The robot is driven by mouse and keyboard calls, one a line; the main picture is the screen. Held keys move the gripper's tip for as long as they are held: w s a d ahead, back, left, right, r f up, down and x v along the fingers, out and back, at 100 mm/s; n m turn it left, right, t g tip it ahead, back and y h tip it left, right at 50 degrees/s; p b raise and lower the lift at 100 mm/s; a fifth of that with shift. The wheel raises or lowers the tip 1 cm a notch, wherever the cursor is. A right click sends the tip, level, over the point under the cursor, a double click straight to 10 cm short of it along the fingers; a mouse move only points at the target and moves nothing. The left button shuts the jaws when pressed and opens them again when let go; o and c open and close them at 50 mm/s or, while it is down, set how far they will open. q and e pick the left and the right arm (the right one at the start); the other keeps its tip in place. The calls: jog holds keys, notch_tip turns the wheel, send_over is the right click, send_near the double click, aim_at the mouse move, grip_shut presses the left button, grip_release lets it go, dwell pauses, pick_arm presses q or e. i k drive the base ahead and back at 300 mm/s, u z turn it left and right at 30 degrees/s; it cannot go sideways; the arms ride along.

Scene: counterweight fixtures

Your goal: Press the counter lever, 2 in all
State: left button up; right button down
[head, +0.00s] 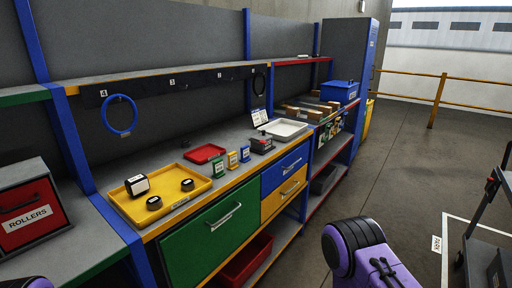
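I cannot make out a counter lever for certain. A small dark device with a reddish part (261,145) stands on the workbench, right of the small coloured boxes; it is too small to tell whether it has a lever or a count display. Neither gripper is in view. A purple part of my own right arm shows at the bottom right of centre, and a bit of purple of mine shows at the bottom left corner.
A yellow tray (178,209) holding several dark items, a red tray (205,153) and a white tray (285,129) lie on the bench. A blue ring (120,116) hangs above. A red ROLLERS bin (30,213) stands left. A dark cart (485,235) stands right; floor between is clear.

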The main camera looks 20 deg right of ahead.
aim_at(261, 142)
jog(key=z, duration=0.45)
jog(key=k, duration=0.6)
jog(key=z, duration=1.05)
jog(key=k, duration=0.8)
jog(key=z, duration=0.55)
jog(key=i, duration=1.25)
jog(key=u, duration=0.65)
jog(key=i, duration=1.65)
jog(key=u, duration=1.95)
jog(key=i, duration=0.6)
jog(key=u, duration=0.5)
